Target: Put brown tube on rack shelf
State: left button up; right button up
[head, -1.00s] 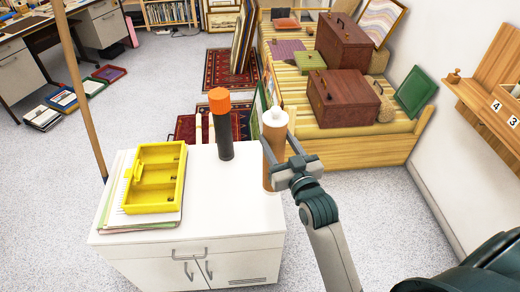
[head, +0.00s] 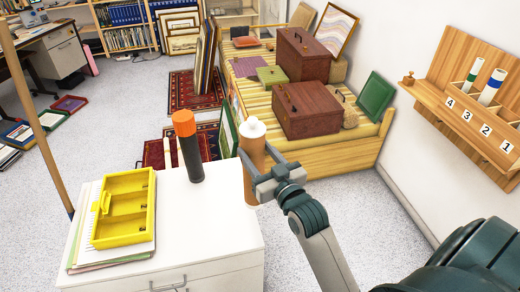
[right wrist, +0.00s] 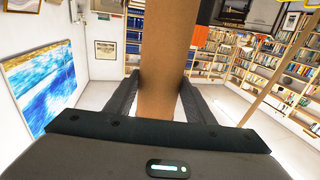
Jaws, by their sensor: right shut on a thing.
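The brown tube (head: 252,165) has a white cap and stands upright by the right edge of the white cabinet. My right gripper (head: 262,170) is shut around it. In the right wrist view the brown tube (right wrist: 163,70) runs between both fingers (right wrist: 160,95). Whether its base touches the cabinet I cannot tell. The wooden rack shelf (head: 435,97) is on the wall at the right, with number labels 4, 3, 2, 1 along its front. Two white tubes stand in it, one with a green band (head: 474,75) and one with a blue band (head: 491,88). My left gripper is out of view.
On the white cabinet (head: 220,235) stand a black tube with an orange cap (head: 188,150) and a yellow tray (head: 125,208) on papers. A slatted platform (head: 340,155) bears brown cases (head: 307,110). Open floor (head: 350,200) lies between cabinet and wall.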

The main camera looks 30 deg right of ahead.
jog(key=s+a, duration=0.9)
jog(key=s, duration=0.3)
jog(key=shift+a+f+y, duration=0.15)
jog(key=shift+f+y, duration=0.1)
jog(key=shift+y, duration=0.05)
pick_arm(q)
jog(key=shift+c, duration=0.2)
